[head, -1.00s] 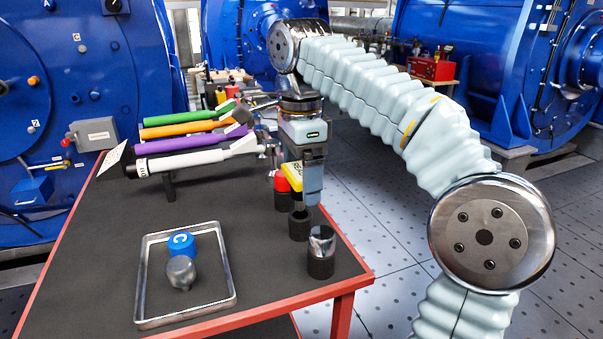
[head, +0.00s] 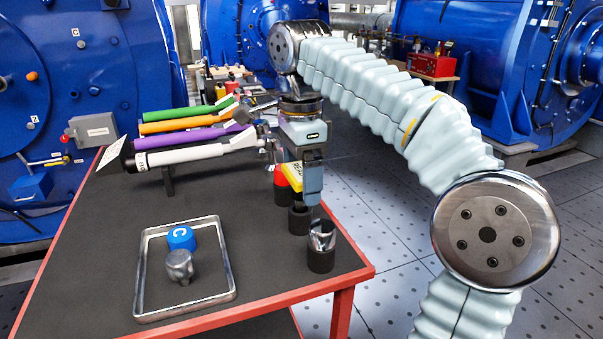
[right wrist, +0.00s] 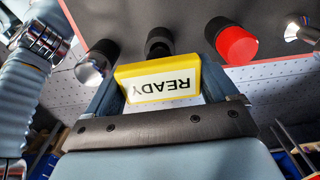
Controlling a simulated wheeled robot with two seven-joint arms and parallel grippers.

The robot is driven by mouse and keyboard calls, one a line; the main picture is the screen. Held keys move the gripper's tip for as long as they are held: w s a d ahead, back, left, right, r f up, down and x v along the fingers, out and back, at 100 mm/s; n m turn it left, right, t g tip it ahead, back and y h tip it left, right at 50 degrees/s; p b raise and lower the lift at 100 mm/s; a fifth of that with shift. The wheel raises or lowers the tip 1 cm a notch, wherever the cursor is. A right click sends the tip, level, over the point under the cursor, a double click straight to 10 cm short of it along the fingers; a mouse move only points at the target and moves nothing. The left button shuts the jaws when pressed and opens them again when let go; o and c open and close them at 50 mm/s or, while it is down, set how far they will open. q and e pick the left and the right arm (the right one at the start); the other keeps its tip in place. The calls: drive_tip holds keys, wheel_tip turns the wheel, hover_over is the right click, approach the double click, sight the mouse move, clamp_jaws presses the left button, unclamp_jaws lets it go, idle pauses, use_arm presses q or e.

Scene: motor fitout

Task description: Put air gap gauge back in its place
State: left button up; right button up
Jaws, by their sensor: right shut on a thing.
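A yellow block with a white label reading READY (right wrist: 160,82), which I take to be the air gap gauge, is between the fingers of my right gripper (right wrist: 162,92). In the head view, the right gripper (head: 309,188) points down over the right side of the table, shut on the yellow block (head: 295,174). The block is above or just behind a black cup-shaped holder (head: 299,219); contact between them cannot be told. In the right wrist view, the black holder (right wrist: 159,42) shows beyond the block. My left gripper is not in view.
A red-topped piece (head: 281,178) and a silver piece in a black holder (head: 321,257) stand close on either side. A metal tray (head: 228,270) holds a blue cap (head: 181,238) and a grey knob (head: 179,265). Coloured-handled tools lie on a rack behind. The table's middle is clear.

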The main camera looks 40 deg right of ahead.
sight(301, 171)
drive_tip(key=shift+f+b, duration=0.75)
drive_tip(key=shift+f, duration=0.45)
drive_tip(key=o, duration=1.2)
drive_tip(key=shift+c, duration=0.2)
drive_tip(key=shift+r, duration=0.1)
wheel_tip(301, 171, up, 7)
drive_tip(key=p, duration=0.3)
drive_tip(key=shift+r, duration=0.2)
